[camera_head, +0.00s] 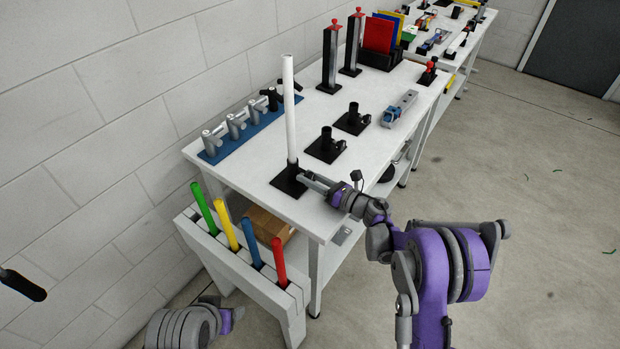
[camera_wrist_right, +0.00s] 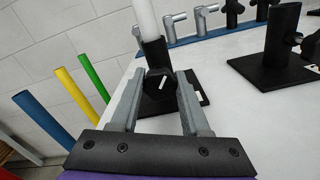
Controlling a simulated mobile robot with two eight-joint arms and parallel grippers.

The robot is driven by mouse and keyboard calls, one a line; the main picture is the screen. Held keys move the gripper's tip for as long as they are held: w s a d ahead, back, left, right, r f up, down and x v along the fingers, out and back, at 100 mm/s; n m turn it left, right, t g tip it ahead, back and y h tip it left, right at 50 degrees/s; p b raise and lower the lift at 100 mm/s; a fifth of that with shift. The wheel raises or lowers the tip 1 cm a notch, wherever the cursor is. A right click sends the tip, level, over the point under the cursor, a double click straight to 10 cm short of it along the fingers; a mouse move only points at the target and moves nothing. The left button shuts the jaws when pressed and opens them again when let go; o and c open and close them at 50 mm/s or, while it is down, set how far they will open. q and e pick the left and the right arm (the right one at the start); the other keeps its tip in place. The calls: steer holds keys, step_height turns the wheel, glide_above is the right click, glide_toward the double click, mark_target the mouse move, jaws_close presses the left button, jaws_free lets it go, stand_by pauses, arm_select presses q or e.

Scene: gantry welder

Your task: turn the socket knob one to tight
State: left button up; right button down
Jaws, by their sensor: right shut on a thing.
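A black socket (camera_head: 290,178) stands on a square base near the front corner of the white table. A white pole (camera_head: 289,110) stands upright in it. The socket's black knob (camera_wrist_right: 161,82), with a short white mark slanting up to the right, faces the right wrist camera. My right gripper (camera_head: 304,178) is shut on this knob, with one finger on each side in the right wrist view (camera_wrist_right: 158,92). In the head view the gripper hides the knob.
Two more black sockets (camera_head: 326,147) (camera_head: 352,120) stand behind on the table (camera_head: 275,210). A blue rail (camera_head: 239,130) with several clamps lies along the wall side. A white rack (camera_head: 250,274) with coloured rods stands at the table's near end.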

steer(key=m+b, duration=0.3)
steer(key=shift+f, duration=0.2)
steer(key=shift+r+m+b, duration=0.1)
steer(key=shift+m+b, duration=1.15)
steer(key=shift+m, duration=0.65)
steer(key=shift+c, duration=1.9)
jaws_free()
steer(key=v, duration=1.1)
steer(key=shift+b, duration=0.35)
